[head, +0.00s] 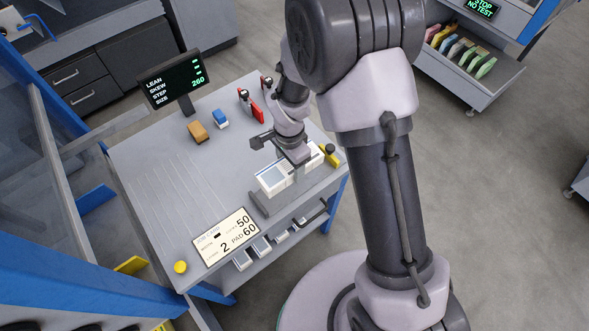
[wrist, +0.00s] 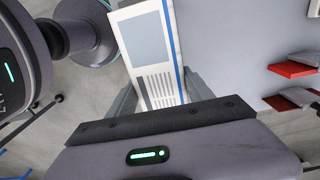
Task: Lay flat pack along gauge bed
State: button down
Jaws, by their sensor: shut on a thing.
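The flat pack (head: 273,180) is a white, printed bundle with a grey-blue panel and a blue stripe. It also shows large in the wrist view (wrist: 145,38), running up from between my fingers. My gripper (head: 294,158) is shut on it near the right end of the table; grey finger parts show at both sides of the pack in the wrist view. A grey block or ledge (head: 263,203) lies just below the pack in the head view; I cannot tell whether they touch. I cannot tell for sure which part is the gauge bed. The pack's far end is partly hidden by my arm.
The grey table (head: 150,160) has clear, lined room at left. A job card (head: 226,237), yellow button (head: 180,267), display (head: 174,82), tan block (head: 198,132), blue-and-white block (head: 221,119) and red-based pieces (head: 256,112) stand around. A yellow-and-black item (head: 329,154) is at right.

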jog(key=shift+w, duration=0.2)
jog(key=shift+f+b, duration=0.1)
jog(key=shift+b, duration=0.25)
notch_tip(320, 180, down, 8)
jog(key=b, duration=0.6)
jog(key=shift+r+b, duration=0.2)
jog(key=shift+b, duration=0.15)
jog(key=shift+f+b, duration=0.55)
jog(key=shift+f, duration=0.1)
jog(key=shift+c, duration=1.6)
grip_release()
jog(key=shift+s, duration=0.1)
notch_tip(320, 180, up, 18)
jog(key=p, duration=0.7)
jog(key=shift+f, duration=0.1)
